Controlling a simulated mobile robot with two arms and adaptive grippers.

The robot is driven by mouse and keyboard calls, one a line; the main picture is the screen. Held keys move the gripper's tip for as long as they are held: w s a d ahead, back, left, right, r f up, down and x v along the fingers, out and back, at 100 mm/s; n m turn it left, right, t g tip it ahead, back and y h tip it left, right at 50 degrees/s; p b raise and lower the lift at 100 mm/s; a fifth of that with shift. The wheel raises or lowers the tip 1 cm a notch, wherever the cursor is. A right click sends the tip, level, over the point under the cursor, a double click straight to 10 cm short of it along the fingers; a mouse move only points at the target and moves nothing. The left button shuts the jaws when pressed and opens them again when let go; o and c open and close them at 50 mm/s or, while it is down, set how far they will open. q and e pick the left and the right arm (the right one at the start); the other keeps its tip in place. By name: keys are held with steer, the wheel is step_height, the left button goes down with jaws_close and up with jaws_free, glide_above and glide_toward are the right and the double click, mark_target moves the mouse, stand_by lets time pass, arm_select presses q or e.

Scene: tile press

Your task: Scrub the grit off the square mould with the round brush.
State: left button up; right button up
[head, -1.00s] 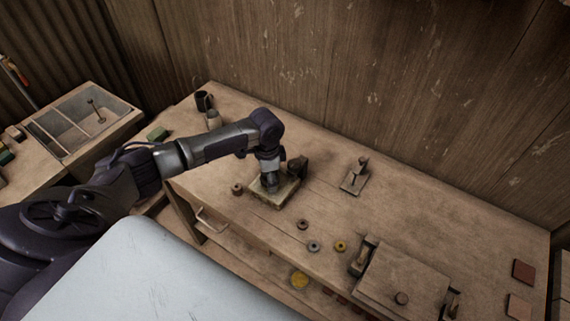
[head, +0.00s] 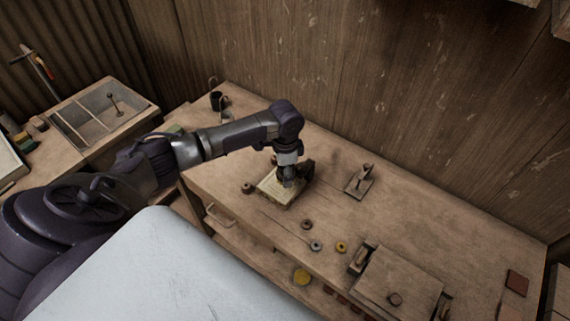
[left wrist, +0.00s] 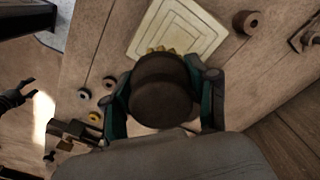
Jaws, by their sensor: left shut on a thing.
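The square mould (head: 270,190) is a pale block with nested square lines on its face. It lies on the bench in the head view and at the top of the left wrist view (left wrist: 172,28). My left gripper (head: 287,178) is shut on the round brush (left wrist: 162,92), which has a dark round back and yellowish bristles. The brush is at the mould's right side in the head view and covers one mould edge in the wrist view. Contact is hidden, and I cannot make out grit. My right gripper (left wrist: 28,90) appears small at the wrist view's left, fingers apart.
Several small rings (head: 316,246) lie on the bench in front of the mould. A plate with an upright handle (head: 361,182) stands to the right, and a flat wooden press (head: 400,282) at the front right. A divided basin (head: 100,115) is at the left.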

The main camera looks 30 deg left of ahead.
arm_select(q)
steer(key=shift+d+r, duration=0.15)
steer(key=shift+r, duration=1.05)
arm_select(e)
steer(key=shift+s+d, duration=0.6)
steer(key=shift+d, duration=0.35)
steer(key=shift+a, duration=0.25)
